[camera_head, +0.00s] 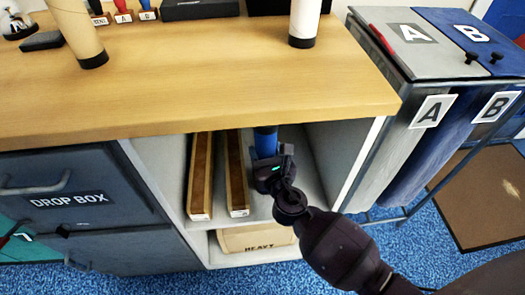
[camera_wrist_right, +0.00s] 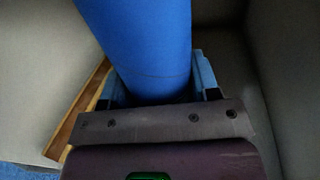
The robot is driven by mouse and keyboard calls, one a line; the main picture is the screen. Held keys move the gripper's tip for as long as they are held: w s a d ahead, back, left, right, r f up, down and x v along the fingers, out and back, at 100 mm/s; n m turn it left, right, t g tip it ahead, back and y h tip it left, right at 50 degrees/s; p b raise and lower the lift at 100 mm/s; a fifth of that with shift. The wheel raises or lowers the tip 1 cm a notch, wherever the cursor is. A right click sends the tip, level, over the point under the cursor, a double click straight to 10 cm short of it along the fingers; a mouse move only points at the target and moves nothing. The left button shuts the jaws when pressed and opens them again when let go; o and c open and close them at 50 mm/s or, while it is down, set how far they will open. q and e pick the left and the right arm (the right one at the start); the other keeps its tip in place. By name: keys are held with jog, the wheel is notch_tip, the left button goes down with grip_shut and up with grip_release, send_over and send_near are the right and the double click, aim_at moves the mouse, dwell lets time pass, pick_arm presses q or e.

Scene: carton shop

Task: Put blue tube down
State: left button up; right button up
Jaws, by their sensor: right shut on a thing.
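The blue tube (camera_head: 265,140) is inside the open shelf under the counter, at the right of the wooden rails. Its far part is hidden under the counter's edge in the head view. My right gripper (camera_head: 267,164) reaches into the shelf and is shut on the tube's near end. In the right wrist view the blue tube (camera_wrist_right: 148,45) runs away between the two fingers of the gripper (camera_wrist_right: 155,88). Whether the tube touches the shelf floor cannot be told. My left gripper is not in view.
Two long wooden rails (camera_head: 237,180) lie in the shelf, left of the tube. The wooden counter (camera_head: 230,75) overhangs the opening, and the shelf's right wall (camera_head: 350,165) is close. A box marked HEAVY (camera_head: 255,239) sits below. A tan tube (camera_head: 78,30) and a white tube (camera_head: 304,20) stand on top.

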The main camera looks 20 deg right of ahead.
jog(key=shift+w, duration=0.1)
jog(key=shift+f, duration=0.15)
jog(key=o, duration=0.9)
jog(key=shift+o, duration=0.2)
